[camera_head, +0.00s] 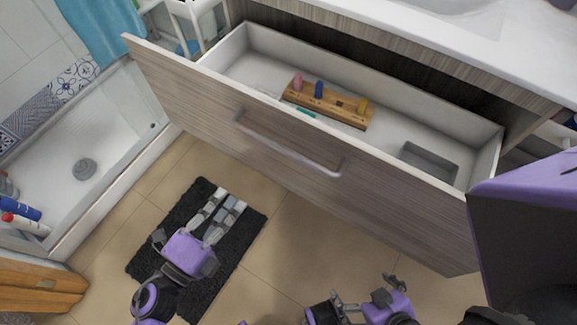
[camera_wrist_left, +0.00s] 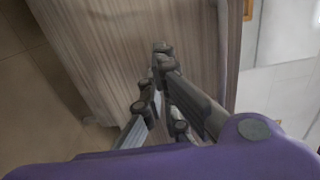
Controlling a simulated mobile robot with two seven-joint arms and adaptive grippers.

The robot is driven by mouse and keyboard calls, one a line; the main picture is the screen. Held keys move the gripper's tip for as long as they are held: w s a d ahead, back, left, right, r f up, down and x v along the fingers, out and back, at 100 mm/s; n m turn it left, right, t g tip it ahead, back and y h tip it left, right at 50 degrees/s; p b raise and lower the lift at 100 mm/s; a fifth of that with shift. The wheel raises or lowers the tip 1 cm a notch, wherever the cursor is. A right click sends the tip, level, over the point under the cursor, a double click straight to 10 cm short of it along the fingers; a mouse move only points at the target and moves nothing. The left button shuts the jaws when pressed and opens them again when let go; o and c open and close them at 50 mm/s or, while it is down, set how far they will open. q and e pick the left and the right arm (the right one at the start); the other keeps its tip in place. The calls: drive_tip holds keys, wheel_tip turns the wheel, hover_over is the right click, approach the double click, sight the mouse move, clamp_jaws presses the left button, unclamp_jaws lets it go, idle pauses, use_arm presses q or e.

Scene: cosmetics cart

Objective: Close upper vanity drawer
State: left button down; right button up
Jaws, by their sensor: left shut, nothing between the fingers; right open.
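The upper vanity drawer (camera_head: 300,165) is pulled well out of the cabinet in the head view. It has a grey wood-grain front and a curved metal handle (camera_head: 285,148). Its white interior is in plain sight. My left gripper (camera_head: 230,199) is shut and empty, in front of the drawer front and apart from the handle in the head view. In the left wrist view its fingers (camera_wrist_left: 160,80) appear before a wood-grain panel (camera_wrist_left: 120,45); contact cannot be told. My right gripper (camera_head: 365,292) is open at the bottom edge, partly cut off.
A wooden holder (camera_head: 328,103) with several coloured pegs and a grey tray (camera_head: 430,163) lie inside the drawer. A white sink counter (camera_head: 455,45) is above. A shower tray (camera_head: 85,195) is at left, and a black mat (camera_head: 172,235) lies on the tiled floor.

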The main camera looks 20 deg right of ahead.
sight(268, 149)
use_arm(q)
drive_tip(key=p+x, duration=0.1)
drive_tip(key=x, duration=1.2)
drive_tip(key=shift+w+d, duration=0.15)
drive_tip(key=shift+w, duration=0.2)
use_arm(e)
drive_tip(key=shift+w+a+r, duration=0.2)
drive_tip(key=shift+w+r, duration=0.4)
drive_tip(key=shift+w, duration=0.1)
use_arm(q)
drive_tip(key=shift+w+d, duration=0.1)
drive_tip(key=shift+d, duration=0.05)
use_arm(e)
drive_tip(key=shift+w+d, duration=0.1)
drive_tip(key=shift+w, duration=0.05)
